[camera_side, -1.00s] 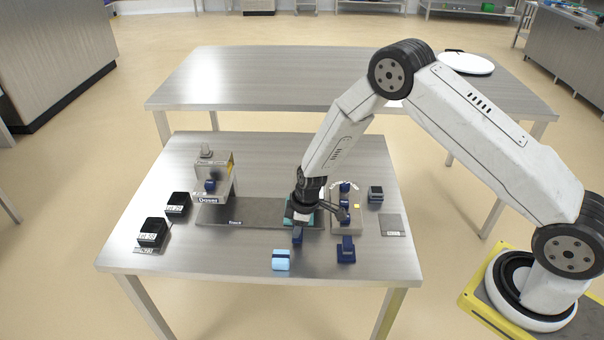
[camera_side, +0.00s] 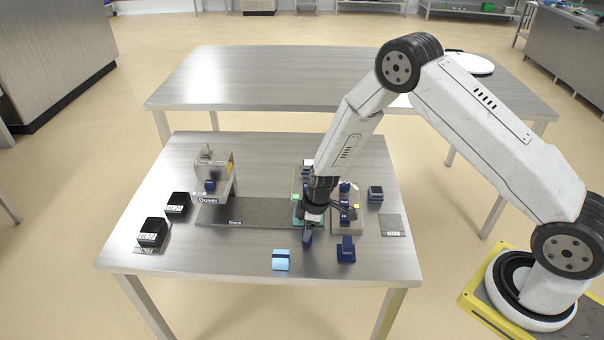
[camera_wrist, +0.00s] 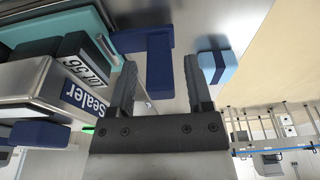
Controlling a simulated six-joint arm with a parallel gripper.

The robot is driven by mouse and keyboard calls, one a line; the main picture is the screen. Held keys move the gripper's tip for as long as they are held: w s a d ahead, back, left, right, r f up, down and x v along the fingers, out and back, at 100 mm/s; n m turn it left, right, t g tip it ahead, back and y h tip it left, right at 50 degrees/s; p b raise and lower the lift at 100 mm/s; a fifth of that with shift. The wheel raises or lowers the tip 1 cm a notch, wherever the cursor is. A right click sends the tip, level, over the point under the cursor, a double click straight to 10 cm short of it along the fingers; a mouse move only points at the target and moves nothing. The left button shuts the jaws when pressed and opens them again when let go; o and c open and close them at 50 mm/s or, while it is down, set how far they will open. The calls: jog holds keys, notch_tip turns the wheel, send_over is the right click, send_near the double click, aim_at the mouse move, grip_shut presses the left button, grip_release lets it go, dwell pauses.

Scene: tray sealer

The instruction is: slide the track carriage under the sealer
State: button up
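The track carriage (camera_wrist: 104,35) is a teal plate, also seen in the side view (camera_side: 297,214) at the right end of the dark track (camera_side: 245,212). A navy handle (camera_wrist: 160,72) joins its front. A dark LOT 56 block (camera_wrist: 86,50) sits at the carriage beside the grey sealer (camera_wrist: 32,78); how far under the sealer it is, I cannot tell. In the side view the sealer is mostly hidden behind my arm. My gripper (camera_wrist: 160,66) is open, with its fingers on either side of the handle and visible gaps to both. It also shows in the side view (camera_side: 308,222).
A light blue block (camera_side: 281,260) and a navy block (camera_side: 346,250) stand near the front. A grey holder (camera_side: 345,228) with navy parts is right of my gripper. The doser (camera_side: 213,175) and dark blocks (camera_side: 152,233) are at left. A green light (camera_side: 296,197) shows near the sealer.

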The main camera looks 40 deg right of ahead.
dwell(0.3)
jog(key=shift+r, duration=3.5)
jog(key=shift+s+r, duration=0.3)
jog(key=shift+r, duration=0.3)
jog(key=s+d+r+m+t+h, duration=0.1)
jog(key=s+d+r+m, duration=0.2)
jog(key=s+r+m, duration=0.6)
jog(key=s+r, duration=0.4)
jog(key=s, duration=0.5)
jog(key=shift+r+h, duration=0.25)
jog(key=shift+h, duration=0.05)
